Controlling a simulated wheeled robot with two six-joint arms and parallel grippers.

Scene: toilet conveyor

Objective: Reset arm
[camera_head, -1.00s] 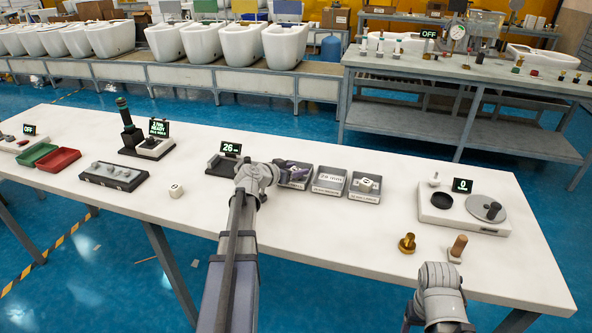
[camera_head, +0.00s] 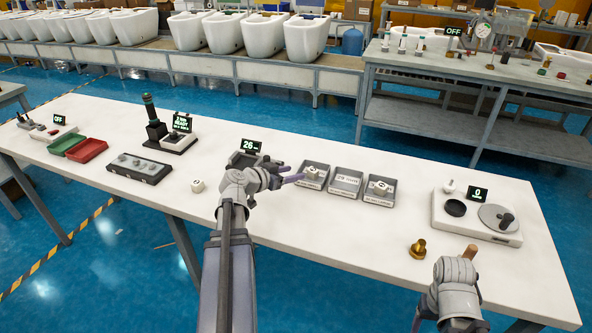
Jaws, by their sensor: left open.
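My left gripper (camera_head: 292,174) is open above the white table (camera_head: 330,235), its fingers pointing right towards the small grey bins; nothing shows between them. My left arm comes up from the bottom centre. My right arm's wrist (camera_head: 456,280) shows at the bottom right, low over the table's front edge. Its fingers are hidden behind the wrist. A brown wooden-looking peg (camera_head: 470,251) stands just beyond that wrist; I cannot tell whether they touch.
A scale-like device (camera_head: 450,222) stands at the right, red and green trays (camera_head: 88,150) at the left. Front centre is clear.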

